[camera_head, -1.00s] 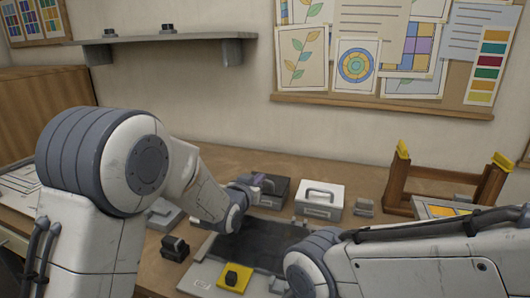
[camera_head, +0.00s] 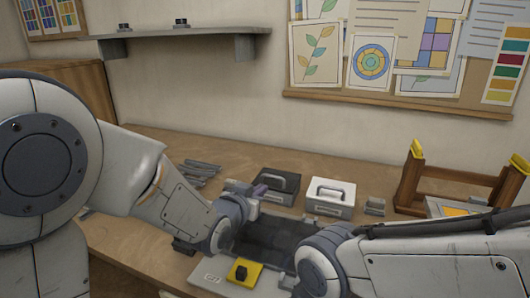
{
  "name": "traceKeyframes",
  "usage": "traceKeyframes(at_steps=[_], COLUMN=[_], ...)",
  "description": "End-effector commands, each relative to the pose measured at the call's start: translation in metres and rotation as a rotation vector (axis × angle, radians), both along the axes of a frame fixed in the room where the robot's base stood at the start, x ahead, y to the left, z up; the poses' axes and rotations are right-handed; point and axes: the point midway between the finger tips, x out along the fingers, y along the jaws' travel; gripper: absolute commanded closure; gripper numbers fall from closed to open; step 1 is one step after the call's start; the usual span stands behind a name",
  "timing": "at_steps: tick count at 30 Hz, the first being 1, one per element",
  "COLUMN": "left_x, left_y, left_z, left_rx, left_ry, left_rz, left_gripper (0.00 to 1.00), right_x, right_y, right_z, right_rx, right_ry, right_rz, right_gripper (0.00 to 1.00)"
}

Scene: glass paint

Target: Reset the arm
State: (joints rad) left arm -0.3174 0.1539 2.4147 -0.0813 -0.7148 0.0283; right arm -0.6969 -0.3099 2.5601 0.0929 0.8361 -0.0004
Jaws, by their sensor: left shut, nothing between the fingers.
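My left arm comes in from the left, and its shoulder and forearm fill much of the left side. My left gripper (camera_head: 256,191) is small and partly hidden behind its own wrist. It is shut and empty, in front of the dark grey box and above the far left edge of the dark mat (camera_head: 270,232). My right arm comes in from the right and covers the mat's right front side. Its gripper does not show.
A dark grey box (camera_head: 276,188) and a white box (camera_head: 330,197), both with handles, stand behind the mat. A yellow pad (camera_head: 246,275) with a black knob lies in front. Grey tools (camera_head: 200,172) lie to the left. A wooden rack (camera_head: 452,180) stands right.

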Motion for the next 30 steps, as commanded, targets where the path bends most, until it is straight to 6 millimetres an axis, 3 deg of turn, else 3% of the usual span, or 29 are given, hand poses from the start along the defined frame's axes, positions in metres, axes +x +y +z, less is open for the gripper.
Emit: traceKeyframes(at_steps=[5, 9, 15, 18, 21, 24, 30], left_x=[-0.052, -0.118, -0.227, -0.271, -0.301, -0.317, -0.32], left_y=[-0.017, -0.02, -0.005, 0.007, 0.018, 0.024, 0.026], left_z=[-0.004, -0.013, -0.013, -0.008, -0.004, -0.001, -0.001], left_rx=[0.093, 0.198, 0.369, 0.443, 0.496, 0.526, 0.532], left_ry=[0.245, 0.491, 0.835, 0.967, 1.056, 1.103, 1.114], left_rz=[-0.05, -0.101, -0.187, -0.224, -0.247, -0.26, -0.262], left_gripper=[1.0, 1.0, 1.0, 1.0, 1.0, 1.0, 1.0], right_x=[0.0, 0.0, 0.0, 0.0, 0.0, 0.0, 0.0], right_y=[0.0, 0.0, 0.0, 0.0, 0.0, 0.0, 0.0], right_z=[0.027, 0.046, 0.071, 0.079, 0.083, 0.085, 0.085], right_rx=[0.0, 0.0, 0.0, 0.0, 0.0, 0.0, 0.0], right_ry=[0.0, 0.0, 0.0, 0.0, 0.0, 0.0, 0.0], right_rz=[0.0, 0.0, 0.0, 0.0, 0.0, 0.0, 0.0], right_gripper=[0.19, 0.19, 0.19, 0.19, 0.19, 0.19, 0.19])
